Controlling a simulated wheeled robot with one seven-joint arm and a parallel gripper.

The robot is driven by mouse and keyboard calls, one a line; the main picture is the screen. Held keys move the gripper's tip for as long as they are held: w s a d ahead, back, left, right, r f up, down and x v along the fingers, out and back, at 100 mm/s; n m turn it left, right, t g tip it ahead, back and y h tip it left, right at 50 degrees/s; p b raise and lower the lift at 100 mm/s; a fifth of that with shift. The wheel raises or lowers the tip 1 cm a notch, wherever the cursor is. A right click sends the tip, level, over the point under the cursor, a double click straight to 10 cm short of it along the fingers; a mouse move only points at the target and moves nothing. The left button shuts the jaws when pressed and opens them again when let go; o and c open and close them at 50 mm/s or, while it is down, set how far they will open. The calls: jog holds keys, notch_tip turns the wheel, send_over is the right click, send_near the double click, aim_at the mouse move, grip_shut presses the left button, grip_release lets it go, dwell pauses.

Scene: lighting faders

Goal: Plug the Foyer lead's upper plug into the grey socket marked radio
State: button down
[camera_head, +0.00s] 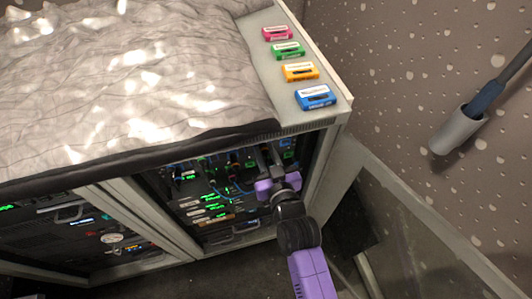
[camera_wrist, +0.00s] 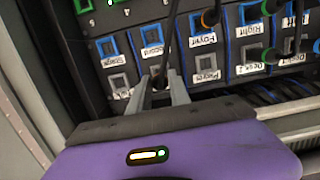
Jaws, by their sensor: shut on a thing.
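In the wrist view my gripper (camera_wrist: 160,84) is shut on a dark plug (camera_wrist: 160,80) whose black lead (camera_wrist: 172,40) runs up across the panel. The plug is mostly hidden between the fingers. The fingertips are at the lower row of the patch panel, between a grey-framed socket (camera_wrist: 118,83) with a partly hidden label and another grey-framed socket (camera_wrist: 207,61) with a blurred label. I cannot read "radio" on either one, nor tell whether the plug touches a socket. In the head view my gripper (camera_head: 266,168) reaches into the right rack bay.
Blue-framed sockets labelled Stage, Record, Foyer and Right form the row above. Orange-ringed (camera_wrist: 210,18) and green-ringed (camera_wrist: 270,56) plugs sit to the right, with leads nearby. A rack post (camera_head: 322,165) stands close right of my arm. Coloured cassettes (camera_head: 316,97) lie on top.

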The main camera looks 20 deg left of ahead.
jog(key=shift+w+a+r, duration=0.1)
jog(key=shift+w+a, duration=0.45)
jog(key=shift+w, duration=0.3)
dwell(0.8)
jog(key=c, duration=1.1)
grip_release()
